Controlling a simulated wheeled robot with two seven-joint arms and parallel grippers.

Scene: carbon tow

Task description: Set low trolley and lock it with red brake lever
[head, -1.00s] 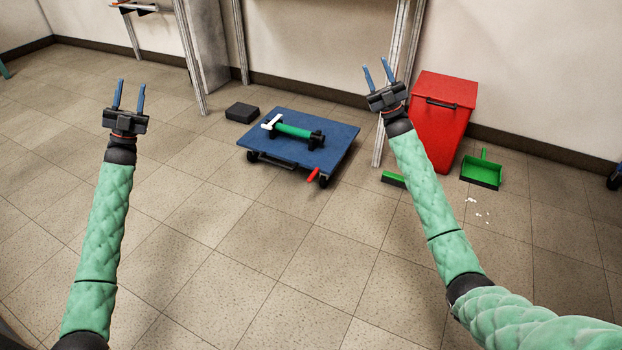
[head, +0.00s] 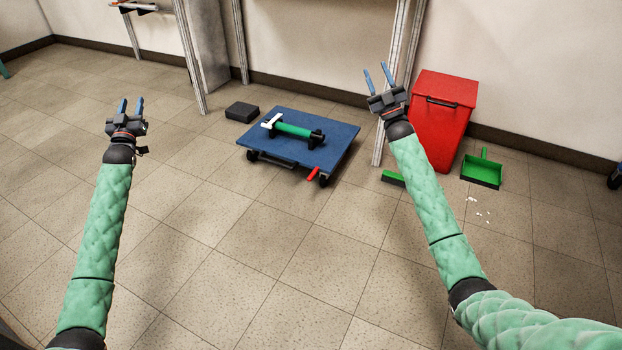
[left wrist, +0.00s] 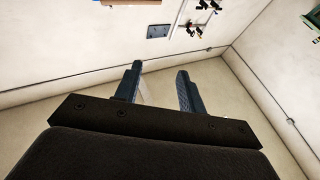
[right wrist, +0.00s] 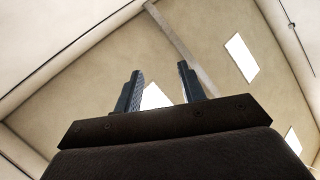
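The low trolley (head: 340,140) has a blue deck on dark casters and stands on the tiled floor in the middle of the head view. A green roll with black ends (head: 293,131) and a white piece at its left lies on the deck. The red brake lever (head: 313,174) sticks out at the trolley's near right corner. My left gripper (head: 130,106) is raised well to the left of the trolley, open and empty; its apart fingers also show in the left wrist view (left wrist: 160,85). My right gripper (head: 378,78) is raised at the trolley's right, open and empty.
A black block (head: 242,112) lies on the floor left of the trolley. A red bin (head: 445,120) stands right, with a green dustpan (head: 482,172), a green brush (head: 393,178) and white scraps nearby. The near floor is clear.

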